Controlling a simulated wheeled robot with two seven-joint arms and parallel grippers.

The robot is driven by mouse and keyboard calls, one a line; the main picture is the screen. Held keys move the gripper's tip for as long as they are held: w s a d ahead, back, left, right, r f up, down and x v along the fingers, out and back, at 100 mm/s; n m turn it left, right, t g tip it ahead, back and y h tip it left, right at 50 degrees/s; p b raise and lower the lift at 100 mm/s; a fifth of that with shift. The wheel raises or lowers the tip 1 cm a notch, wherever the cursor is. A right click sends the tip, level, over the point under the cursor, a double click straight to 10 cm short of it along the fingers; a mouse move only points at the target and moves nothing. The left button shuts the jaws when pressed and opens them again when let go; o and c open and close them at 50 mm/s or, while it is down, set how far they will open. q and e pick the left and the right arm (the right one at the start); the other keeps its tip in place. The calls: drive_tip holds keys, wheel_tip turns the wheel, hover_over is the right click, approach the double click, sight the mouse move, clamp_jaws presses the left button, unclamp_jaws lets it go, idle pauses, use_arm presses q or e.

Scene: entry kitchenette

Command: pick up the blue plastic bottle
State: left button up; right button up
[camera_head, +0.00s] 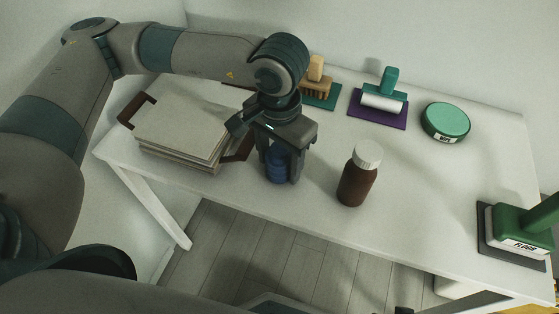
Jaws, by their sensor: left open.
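The blue plastic bottle (278,163) stands on the white table, near its front edge and left of the middle. My left gripper (281,172) points down over it, with a finger on each side of the bottle. The jaws are open around it, and I cannot tell whether either finger touches it. The bottle's upper part is hidden by the gripper. My right gripper is not in view.
A brown bottle with a white cap (357,178) stands close to the right. A paper stack in a brown-handled tray (185,130) is to the left.

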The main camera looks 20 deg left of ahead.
use_arm(q)
drive_tip(key=shift+f, duration=0.2)
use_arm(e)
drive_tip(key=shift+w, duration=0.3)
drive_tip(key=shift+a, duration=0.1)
